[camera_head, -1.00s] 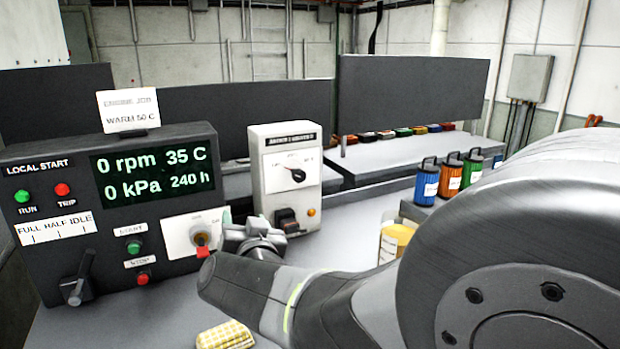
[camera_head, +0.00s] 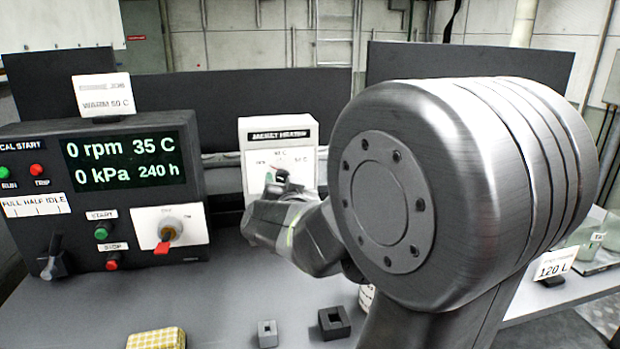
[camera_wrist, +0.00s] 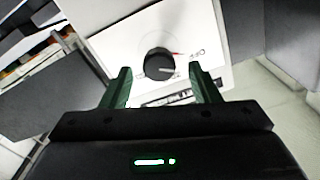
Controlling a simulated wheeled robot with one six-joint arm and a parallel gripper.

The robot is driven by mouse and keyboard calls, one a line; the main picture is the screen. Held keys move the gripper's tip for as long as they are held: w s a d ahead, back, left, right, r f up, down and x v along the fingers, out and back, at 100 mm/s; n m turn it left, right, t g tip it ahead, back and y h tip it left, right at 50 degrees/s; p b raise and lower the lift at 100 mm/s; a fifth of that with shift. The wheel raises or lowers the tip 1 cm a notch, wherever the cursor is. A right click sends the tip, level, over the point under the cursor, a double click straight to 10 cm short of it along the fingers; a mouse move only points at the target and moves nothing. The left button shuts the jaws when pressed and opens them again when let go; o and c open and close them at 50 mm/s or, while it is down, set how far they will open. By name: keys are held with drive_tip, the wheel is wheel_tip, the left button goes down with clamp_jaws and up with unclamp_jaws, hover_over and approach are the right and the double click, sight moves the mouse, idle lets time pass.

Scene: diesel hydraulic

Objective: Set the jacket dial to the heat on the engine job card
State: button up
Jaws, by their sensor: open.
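The engine job card (camera_head: 106,95) stands on top of the local start panel and reads "WARM 50 C" as far as I can make out. The jacket heater box (camera_head: 276,134) stands right of the panel, with a white dial face. In the wrist view its round black dial (camera_wrist: 160,64) with a red pointer lies ahead, between my fingers. My gripper (camera_wrist: 160,85) is open and empty, its two green fingers spread either side of the dial, seemingly short of it. In the head view my gripper (camera_head: 280,184) is in front of the box and hides its lower part.
The start panel (camera_head: 100,200) shows 0 rpm, 35 C, 0 kPa and 240 h. A yellow checked cloth (camera_head: 157,339) and two small square blocks (camera_head: 334,322) lie on the bench.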

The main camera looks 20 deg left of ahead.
sight(284, 179)
drive_tip(key=shift+x, duration=2.3)
drive_tip(key=shift+d, duration=0.1)
drive_tip(key=c, duration=1)
